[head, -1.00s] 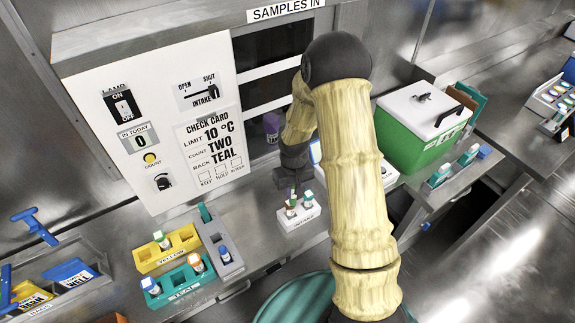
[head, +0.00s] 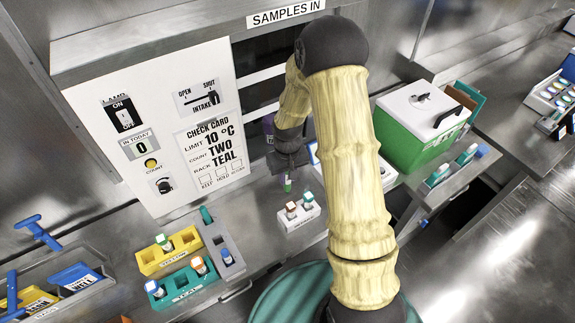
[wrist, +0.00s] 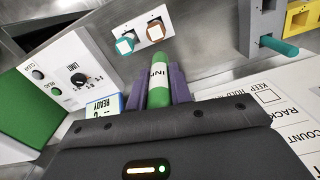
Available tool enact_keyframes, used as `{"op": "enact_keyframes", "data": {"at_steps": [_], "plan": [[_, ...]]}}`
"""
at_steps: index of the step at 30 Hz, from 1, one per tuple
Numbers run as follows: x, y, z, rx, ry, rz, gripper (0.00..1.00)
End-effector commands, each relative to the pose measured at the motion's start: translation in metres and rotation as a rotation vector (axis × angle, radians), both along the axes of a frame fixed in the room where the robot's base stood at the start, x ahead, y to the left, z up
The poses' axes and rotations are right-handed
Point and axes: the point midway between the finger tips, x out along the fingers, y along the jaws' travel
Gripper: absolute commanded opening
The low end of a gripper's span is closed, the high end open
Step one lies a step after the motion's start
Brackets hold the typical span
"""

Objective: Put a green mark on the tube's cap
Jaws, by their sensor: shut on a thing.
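My gripper (head: 288,170) is shut on a green marker (head: 287,186) with a white band, held just above and behind the white block. The marker also shows between purple fingers in the wrist view (wrist: 159,92). The white block (head: 300,222) holds two more items, one teal-topped and one brown-topped. Capped tubes stand in racks at the left: a green-capped tube (head: 164,242) in the yellow rack (head: 150,265), orange-capped (head: 200,266) and blue-capped (head: 155,289) tubes in the teal rack (head: 185,283), and a blue-capped tube (head: 226,256) in the grey rack (head: 218,240).
A check-card panel (head: 150,130) stands behind the counter. A green cooler (head: 415,130) with a white lid is at the right, with teal-capped tubes in front of it (head: 440,172). Blue-handled trays (head: 75,280) lie at the far left. Bare counter separates the racks and the white block.

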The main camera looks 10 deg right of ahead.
Motion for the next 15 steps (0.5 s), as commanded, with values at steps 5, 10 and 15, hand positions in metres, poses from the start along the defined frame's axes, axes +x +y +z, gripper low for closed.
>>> {"op": "enact_keyframes", "data": {"at_steps": [5, 10, 15], "plan": [[0.0, 0.0, 0.02, 0.0, -0.001, 0.001, 0.0], [0.0, 0.0, 0.028, 0.0, -0.001, 0.001, 0.0], [0.0, 0.0, 0.029, 0.0, 0.0, 0.0, 0.0]]}}
